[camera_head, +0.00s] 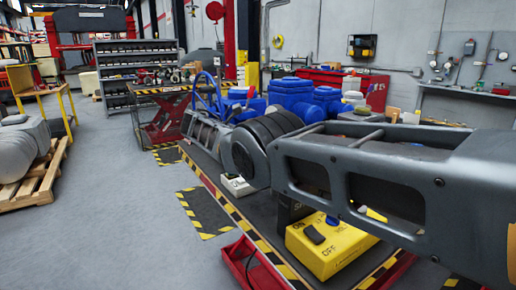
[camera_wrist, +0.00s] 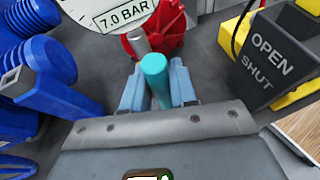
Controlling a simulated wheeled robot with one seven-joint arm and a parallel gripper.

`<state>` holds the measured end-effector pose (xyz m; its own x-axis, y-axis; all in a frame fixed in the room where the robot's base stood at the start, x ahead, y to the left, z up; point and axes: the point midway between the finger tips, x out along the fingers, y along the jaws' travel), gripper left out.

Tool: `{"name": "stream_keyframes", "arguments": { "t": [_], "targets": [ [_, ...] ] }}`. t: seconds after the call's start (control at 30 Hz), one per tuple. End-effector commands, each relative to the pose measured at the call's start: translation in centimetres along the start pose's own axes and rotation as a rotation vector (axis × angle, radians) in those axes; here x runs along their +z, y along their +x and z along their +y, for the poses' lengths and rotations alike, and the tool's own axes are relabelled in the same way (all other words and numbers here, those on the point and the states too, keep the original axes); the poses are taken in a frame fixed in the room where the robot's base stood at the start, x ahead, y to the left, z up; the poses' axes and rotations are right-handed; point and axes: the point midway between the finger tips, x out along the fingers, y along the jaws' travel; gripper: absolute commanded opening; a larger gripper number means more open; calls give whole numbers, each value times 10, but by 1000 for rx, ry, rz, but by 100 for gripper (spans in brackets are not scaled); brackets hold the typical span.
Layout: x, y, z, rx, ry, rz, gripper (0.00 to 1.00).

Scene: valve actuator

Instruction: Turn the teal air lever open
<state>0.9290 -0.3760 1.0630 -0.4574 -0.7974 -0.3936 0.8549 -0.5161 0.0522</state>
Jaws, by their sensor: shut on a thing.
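The teal air lever (camera_wrist: 156,74) shows in the wrist view as a rounded teal bar standing between my fingers. My gripper (camera_wrist: 158,88) has its two light-blue fingers on either side of the lever, shut on it. A red valve part (camera_wrist: 165,28) lies just beyond the lever's tip, with a grey metal rod (camera_wrist: 137,42) beside it. A dark plate marked OPEN and SHUT (camera_wrist: 270,62) is at the right. In the head view my arm hides the gripper and the lever.
A gauge reading 7.0 BAR (camera_wrist: 125,14) sits above the lever. Blue ribbed parts (camera_wrist: 45,85) stand close on the left, and yellow parts (camera_wrist: 238,32) on the right.

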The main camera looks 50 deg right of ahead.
Motion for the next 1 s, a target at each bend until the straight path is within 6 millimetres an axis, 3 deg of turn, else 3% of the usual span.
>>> {"name": "stream_keyframes", "arguments": {
  "t": [0.47, 0.5, 0.7, 1.0],
  "targets": [
    [-3, -1, -1, -1, -15, 1, 0],
    [-3, -1, -1, -1, -15, 2, 29],
    [-2, -1, -1, -2, -14, 0, 48],
    [0, -1, -1, -3, -13, -1, 48]
  ]
}}
